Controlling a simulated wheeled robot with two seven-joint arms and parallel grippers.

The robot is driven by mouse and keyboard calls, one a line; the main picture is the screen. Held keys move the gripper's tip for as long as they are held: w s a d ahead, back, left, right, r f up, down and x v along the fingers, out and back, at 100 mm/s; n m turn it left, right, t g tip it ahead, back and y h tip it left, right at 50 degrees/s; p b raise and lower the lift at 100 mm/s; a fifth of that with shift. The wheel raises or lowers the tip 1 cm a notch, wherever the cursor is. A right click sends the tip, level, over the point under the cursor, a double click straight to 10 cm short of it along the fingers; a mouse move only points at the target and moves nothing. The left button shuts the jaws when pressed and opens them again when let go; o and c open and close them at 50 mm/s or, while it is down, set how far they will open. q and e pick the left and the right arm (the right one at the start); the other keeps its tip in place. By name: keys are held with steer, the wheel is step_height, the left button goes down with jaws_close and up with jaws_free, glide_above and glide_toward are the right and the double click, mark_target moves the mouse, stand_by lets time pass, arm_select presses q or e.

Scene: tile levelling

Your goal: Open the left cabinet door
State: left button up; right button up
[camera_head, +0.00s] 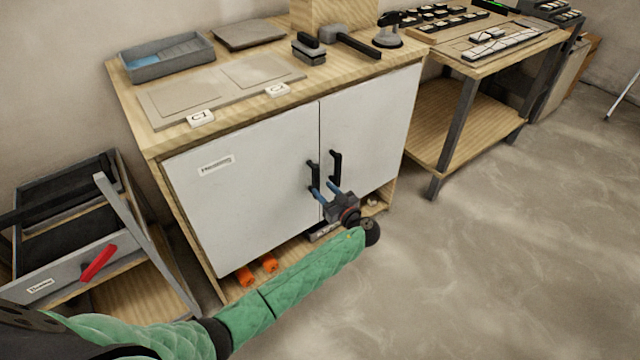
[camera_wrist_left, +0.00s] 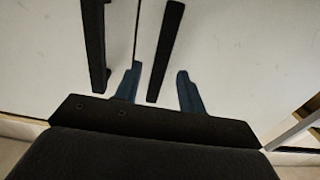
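The left cabinet door (camera_head: 240,185) is white, with a label near its upper left, and looks shut against the right door (camera_head: 370,120). Its black upright handle (camera_head: 313,176) is beside the seam; it also shows in the left wrist view (camera_wrist_left: 93,45). The right door's handle (camera_head: 336,166) also shows in the left wrist view (camera_wrist_left: 165,50). My left gripper (camera_head: 325,191) is open in front of the seam, low by the handles. In the wrist view its blue fingers (camera_wrist_left: 158,84) straddle the right handle's lower end; contact cannot be told. My right gripper is out of view.
A grey tray (camera_head: 168,57), tiles and tools lie on the cabinet top. Orange items (camera_head: 257,269) sit on the bottom shelf below the doors. A drawer unit (camera_head: 70,250) stands at the left. A workbench (camera_head: 490,60) stands at the right. The floor to the right is clear.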

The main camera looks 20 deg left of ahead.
mark_target(318, 184)
arm_select(q)
steer(key=shift+p+x, duration=0.3)
steer(key=shift+x, duration=2.3)
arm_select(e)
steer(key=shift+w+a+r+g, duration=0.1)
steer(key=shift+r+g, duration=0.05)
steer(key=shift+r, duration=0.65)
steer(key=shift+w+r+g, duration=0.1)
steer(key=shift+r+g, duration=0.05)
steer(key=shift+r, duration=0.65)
arm_select(q)
steer(key=shift+c, duration=0.4)
jaws_close()
